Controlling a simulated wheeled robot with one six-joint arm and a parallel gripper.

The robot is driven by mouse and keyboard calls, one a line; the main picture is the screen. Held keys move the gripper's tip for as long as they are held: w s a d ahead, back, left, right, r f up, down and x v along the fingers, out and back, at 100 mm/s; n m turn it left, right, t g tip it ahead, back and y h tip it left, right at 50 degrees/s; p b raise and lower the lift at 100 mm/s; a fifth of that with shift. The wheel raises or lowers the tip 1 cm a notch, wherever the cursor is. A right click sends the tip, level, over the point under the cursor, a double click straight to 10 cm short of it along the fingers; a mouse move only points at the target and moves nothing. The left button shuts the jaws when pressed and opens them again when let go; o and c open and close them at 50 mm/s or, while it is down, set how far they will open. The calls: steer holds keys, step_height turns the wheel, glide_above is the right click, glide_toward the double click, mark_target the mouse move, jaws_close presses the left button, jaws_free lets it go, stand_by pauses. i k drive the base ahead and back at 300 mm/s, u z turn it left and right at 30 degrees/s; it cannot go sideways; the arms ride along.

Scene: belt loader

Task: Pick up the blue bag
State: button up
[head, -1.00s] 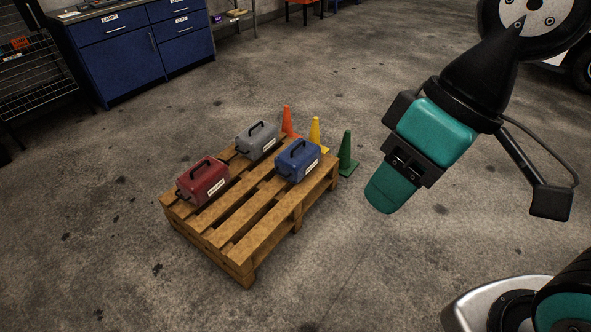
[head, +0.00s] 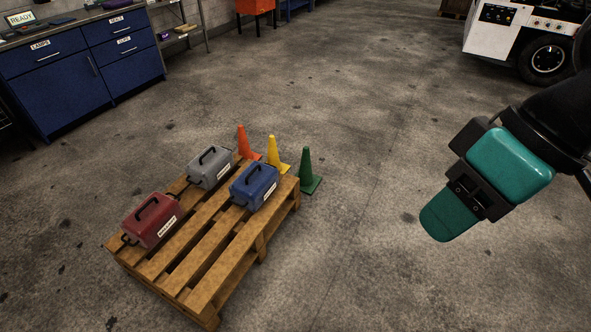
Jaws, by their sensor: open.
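The blue bag (head: 254,186) is box-shaped, with a dark handle on top and a white label on its front side. It sits upright on a wooden pallet (head: 238,272), at the pallet's right far side. My gripper (head: 450,216) is at the right of the view, in the air, well to the right of the pallet and apart from the bag. It is open, and I see nothing held in it.
A red bag (head: 152,220) and a grey bag (head: 210,167) share the pallet. Orange (head: 245,143), yellow (head: 275,156) and green (head: 307,173) cones stand behind it. Blue cabinets (head: 58,82) are at back left, a white vehicle (head: 500,30) at back right. Floor right of the pallet is clear.

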mark_target(251, 188)
steer(key=z, duration=0.45)
steer(key=i, duration=2.65)
steer(key=u, duration=1.45)
steer(key=i, duration=0.8)
steer(key=u, duration=0.6)
